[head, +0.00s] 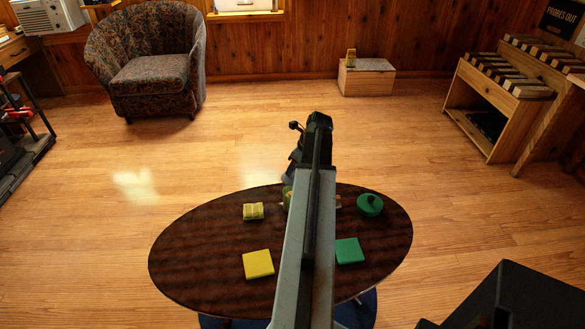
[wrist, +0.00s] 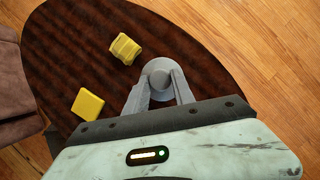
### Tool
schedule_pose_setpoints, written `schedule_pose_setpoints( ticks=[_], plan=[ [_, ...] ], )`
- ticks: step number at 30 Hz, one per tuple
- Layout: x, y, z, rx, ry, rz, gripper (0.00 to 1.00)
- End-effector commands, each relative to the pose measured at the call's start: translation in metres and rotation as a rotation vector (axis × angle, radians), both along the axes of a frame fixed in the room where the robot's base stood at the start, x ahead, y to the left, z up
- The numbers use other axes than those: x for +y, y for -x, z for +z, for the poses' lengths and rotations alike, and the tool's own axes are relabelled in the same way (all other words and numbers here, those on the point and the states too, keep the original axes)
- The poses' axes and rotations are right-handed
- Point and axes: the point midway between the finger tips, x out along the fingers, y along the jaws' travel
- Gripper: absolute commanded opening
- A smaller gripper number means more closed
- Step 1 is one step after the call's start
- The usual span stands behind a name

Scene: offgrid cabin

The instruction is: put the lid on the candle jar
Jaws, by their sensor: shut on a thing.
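My gripper (wrist: 160,74) is shut on a small grey round piece with a raised centre (wrist: 157,80), which looks like the lid. It is above the dark oval table (wrist: 88,32). In the head view my arm hides most of the gripper and the piece. A yellow-green thing (head: 287,194), perhaps the candle jar, peeks out left of my arm on the table (head: 190,245). The rest of it is hidden. In the wrist view no jar shows beneath the grey piece, so I cannot tell whether they touch.
A ridged yellow block (head: 253,211) and a flat yellow square (head: 258,264) lie on the left. A green square (head: 350,251) and a green round thing with a black knob (head: 370,206) are on the right. Floor beyond is open, up to an armchair (head: 150,72).

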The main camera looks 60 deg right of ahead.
Motion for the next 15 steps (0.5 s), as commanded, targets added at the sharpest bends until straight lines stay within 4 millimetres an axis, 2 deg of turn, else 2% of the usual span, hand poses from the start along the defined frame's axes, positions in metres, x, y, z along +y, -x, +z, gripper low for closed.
schedule_pose_setpoints(
  ticks=[1,9,15],
  plan=[
    [0.0,0.0,-0.012,0.0,0.0,0.0,0.0],
    [0.0,-0.001,-0.043,0.0,0.0,0.001,0.0],
    [0.001,-0.001,-0.052,0.0,0.0,0.001,0.0]
  ],
)
